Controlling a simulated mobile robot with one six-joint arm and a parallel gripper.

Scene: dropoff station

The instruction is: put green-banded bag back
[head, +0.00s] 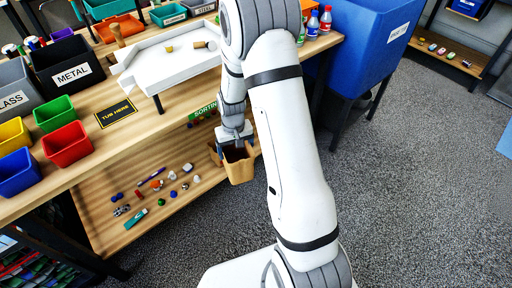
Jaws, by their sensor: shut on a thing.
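My gripper (235,134) is shut on a tan open-topped container (240,170), holding it by its upper edge. It is at the front edge of the lower wooden shelf, just below the "SORTING" label. Its inside looks dark. I cannot see a green band on it, and cannot tell if it is a bag or a tub. It is too small to tell whether it touches the shelf. No bag with a green band can be made out elsewhere in the head view.
The lower shelf (130,237) holds several small loose items. The wooden bench (120,140) above carries a white tray (160,70), a "TUB HERE" mark (116,112) and green, red, yellow and blue bins. A large blue bin (372,40) stands right. The grey floor (410,190) is clear.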

